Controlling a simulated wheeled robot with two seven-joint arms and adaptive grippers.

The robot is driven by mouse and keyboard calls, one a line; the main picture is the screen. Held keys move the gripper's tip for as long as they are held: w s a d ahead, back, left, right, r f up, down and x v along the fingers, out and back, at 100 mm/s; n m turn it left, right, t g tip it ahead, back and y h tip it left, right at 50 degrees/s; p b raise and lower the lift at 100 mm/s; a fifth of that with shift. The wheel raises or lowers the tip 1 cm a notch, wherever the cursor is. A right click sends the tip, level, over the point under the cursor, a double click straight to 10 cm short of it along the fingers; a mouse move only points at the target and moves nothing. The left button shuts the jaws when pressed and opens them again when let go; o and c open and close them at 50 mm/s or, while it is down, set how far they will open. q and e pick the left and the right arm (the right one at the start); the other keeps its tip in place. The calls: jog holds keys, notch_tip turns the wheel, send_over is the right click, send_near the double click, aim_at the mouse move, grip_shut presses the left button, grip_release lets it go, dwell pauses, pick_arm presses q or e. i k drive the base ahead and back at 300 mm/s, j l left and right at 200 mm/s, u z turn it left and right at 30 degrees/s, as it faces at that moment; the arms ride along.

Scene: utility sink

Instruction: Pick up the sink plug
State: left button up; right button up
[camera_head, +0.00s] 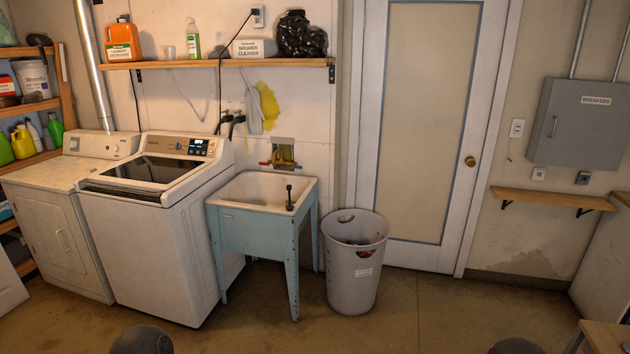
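A utility sink (262,217) with a white basin and a pale blue stand is near the middle of the view, right of the washing machine. A small dark upright object (290,205) shows at the right side of the basin, near its front right corner. It may be the sink plug, but it is too small to tell for sure. A brass-coloured faucet (283,156) is on the wall behind the basin. Neither gripper is in view. Only dark rounded parts of mine show at the bottom edge, well short of the sink.
A white top-loading washer (165,235) stands close on the sink's left. A grey laundry bin (352,275) stands on its right. A wooden shelf (215,62) with bottles runs above. The floor (400,315) in front is clear.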

aim_at(289, 207)
jog(key=i+u, duration=0.2)
jog(key=i, duration=0.35)
jog(key=i+l+u, duration=0.2)
jog(key=i, duration=0.35)
jog(key=i+l+u, duration=0.2)
jog(key=i, duration=0.35)
jog(key=i+l+u, duration=0.1)
jog(key=u, duration=0.5)
jog(key=l, duration=0.1)
